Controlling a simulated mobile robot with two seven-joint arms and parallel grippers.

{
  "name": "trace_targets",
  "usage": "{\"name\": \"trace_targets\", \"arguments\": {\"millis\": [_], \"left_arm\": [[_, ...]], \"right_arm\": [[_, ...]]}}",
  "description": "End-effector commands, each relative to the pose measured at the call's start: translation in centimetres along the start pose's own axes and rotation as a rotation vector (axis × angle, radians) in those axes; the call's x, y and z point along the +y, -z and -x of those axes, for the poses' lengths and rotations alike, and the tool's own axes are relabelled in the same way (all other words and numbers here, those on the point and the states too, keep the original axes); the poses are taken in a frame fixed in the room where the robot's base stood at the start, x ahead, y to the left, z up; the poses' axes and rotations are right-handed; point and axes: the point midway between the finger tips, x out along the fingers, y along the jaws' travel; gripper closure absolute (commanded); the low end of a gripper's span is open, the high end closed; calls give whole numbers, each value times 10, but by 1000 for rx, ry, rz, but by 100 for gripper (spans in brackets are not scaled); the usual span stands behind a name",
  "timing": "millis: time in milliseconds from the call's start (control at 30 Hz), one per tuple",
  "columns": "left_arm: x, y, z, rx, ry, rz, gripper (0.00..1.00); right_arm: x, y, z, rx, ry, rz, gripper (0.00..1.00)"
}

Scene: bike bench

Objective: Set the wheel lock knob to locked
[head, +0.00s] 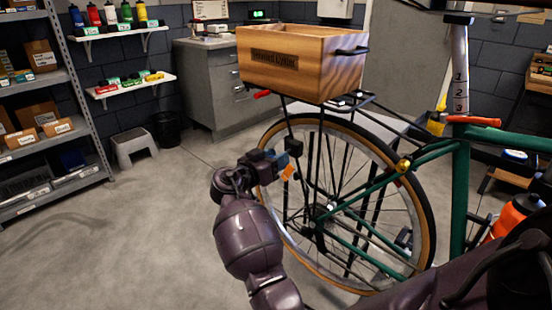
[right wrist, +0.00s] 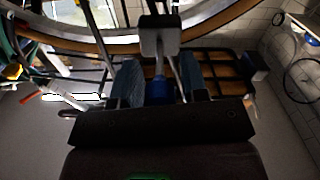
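A small yellow round knob (head: 403,166) with red beside it sits on the green bike frame by the rear wheel (head: 430,215); it looks like the wheel lock knob, but its setting is too small to read. My right gripper (head: 290,160) is well to its left, at the wheel's left edge below the rack. In the right wrist view its two bluish fingers (right wrist: 158,82) stand apart. A grey block (right wrist: 160,36) on a stem and something blue show between or beyond them; I cannot tell whether they touch. My left gripper is not in view.
A wooden crate (head: 300,62) sits on the rear rack (head: 375,98) above my right gripper. An orange bottle (head: 512,215) is at the right. A step stool (head: 134,147) and a shelf unit (head: 75,85) stand at the left. The floor (head: 130,240) between is clear.

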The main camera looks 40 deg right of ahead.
Motion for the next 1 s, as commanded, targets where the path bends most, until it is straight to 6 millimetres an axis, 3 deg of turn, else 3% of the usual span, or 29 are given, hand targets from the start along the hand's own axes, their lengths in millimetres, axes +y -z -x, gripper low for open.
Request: {"name": "trace_targets", "arguments": {"millis": [33, 267, 467, 667, 967, 1000], "left_arm": [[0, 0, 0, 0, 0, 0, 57], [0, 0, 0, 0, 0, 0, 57], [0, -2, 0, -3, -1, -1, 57], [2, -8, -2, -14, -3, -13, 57], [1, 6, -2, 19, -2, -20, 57], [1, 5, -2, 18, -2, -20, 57]], "right_arm": [[0, 0, 0, 0, 0, 0, 67], [0, 0, 0, 0, 0, 0, 100], [0, -1, -3, 1, -1, 1, 100], [0, -3, -24, 2, -3, 2, 100], [0, 0, -28, 0, 0, 1, 100], [0, 0, -28, 0, 0, 1, 72]]}}
